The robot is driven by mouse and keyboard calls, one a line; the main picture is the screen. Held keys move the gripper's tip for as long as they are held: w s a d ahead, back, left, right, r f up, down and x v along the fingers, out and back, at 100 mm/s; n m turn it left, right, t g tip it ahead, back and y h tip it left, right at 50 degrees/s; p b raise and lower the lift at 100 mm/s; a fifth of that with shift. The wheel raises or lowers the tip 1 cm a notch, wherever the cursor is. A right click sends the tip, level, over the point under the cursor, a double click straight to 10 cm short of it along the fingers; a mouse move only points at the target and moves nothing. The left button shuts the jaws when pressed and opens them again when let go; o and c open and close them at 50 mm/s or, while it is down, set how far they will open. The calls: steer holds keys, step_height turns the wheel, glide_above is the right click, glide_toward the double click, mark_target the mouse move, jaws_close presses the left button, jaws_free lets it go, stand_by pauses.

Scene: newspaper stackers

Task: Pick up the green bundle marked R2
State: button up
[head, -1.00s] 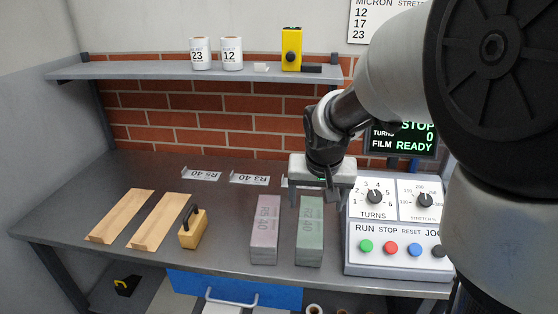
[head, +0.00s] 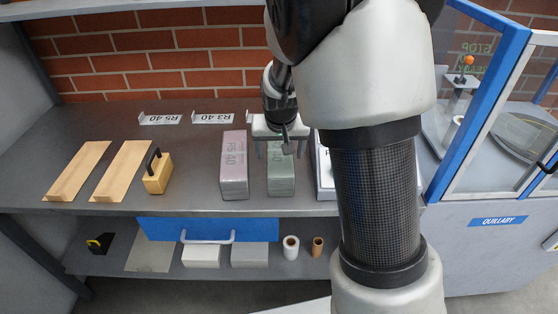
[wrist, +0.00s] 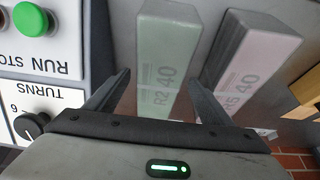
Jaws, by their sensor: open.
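The green bundle marked R2 40 (head: 281,179) is a long block lying on the grey bench, its near end toward the front edge. My gripper (head: 280,153) is open and empty over its far part, pointing down. In the wrist view the green bundle (wrist: 167,45) shows between the two fingers of my gripper (wrist: 160,77), with its R2 40 label near the gripper. I cannot tell whether the fingertips reach below its top. My arm and gripper hide part of its far end in the head view.
A pink bundle marked R5 40 (head: 234,170) lies close on the left, with a narrow gap. The control box with knobs and buttons (wrist: 40,65) stands close on the other side. A yellow block with a black handle (head: 157,178) and two wooden boards (head: 122,172) lie further left.

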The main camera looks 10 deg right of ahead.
mark_target(280, 152)
steer(key=b+x, duration=0.1)
steer(key=x, duration=0.4)
jaws_close()
steer(key=shift+w+r, duration=0.15)
